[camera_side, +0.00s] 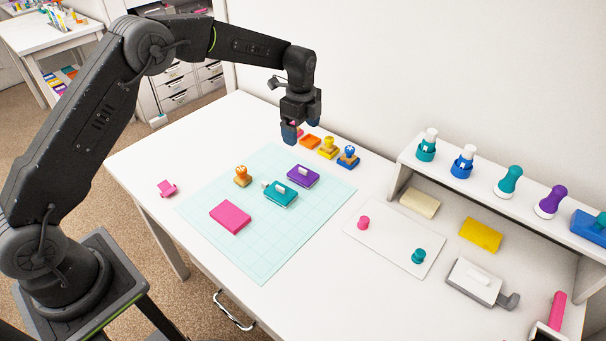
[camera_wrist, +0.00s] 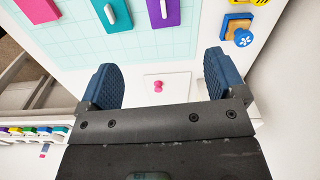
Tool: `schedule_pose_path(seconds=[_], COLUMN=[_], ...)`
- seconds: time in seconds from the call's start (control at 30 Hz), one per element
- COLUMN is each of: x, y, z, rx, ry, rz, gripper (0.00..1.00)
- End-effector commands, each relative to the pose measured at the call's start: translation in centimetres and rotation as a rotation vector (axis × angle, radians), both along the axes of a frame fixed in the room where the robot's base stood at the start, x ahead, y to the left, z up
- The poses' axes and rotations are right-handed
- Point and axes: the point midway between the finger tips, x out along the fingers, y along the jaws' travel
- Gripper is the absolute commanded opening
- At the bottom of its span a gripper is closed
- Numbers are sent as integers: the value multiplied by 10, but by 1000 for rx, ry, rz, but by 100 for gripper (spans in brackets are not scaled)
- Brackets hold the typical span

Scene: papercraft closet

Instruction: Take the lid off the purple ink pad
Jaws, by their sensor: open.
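The purple ink pad (camera_side: 301,178) lies on the pale green grid mat (camera_side: 264,258), with a white bar handle on its purple top. It shows at the top edge of the wrist view (camera_wrist: 169,13), partly cut off. I cannot make out a seam between lid and base. My gripper (camera_side: 291,133) is open and empty, high above the table near the back of the mat. In the wrist view, its two blue fingers (camera_wrist: 159,80) stand wide apart, clear of the purple pad.
A teal pad (camera_side: 281,197) with a white handle sits close beside the purple one. A white card (camera_side: 385,257) and raised shelf (camera_side: 500,196) lie right.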

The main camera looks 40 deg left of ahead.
Motion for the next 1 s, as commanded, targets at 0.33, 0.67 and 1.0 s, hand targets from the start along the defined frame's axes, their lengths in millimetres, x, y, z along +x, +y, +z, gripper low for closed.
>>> schedule_pose_path(seconds=[0.33,0.67,1.0], x=[3,4,7], y=[0,0,1], z=[-52,-95,-135], rx=[0,-1,-1], ry=[14,10,11], rz=[-32,-30,-30], gripper=[89,89,89])
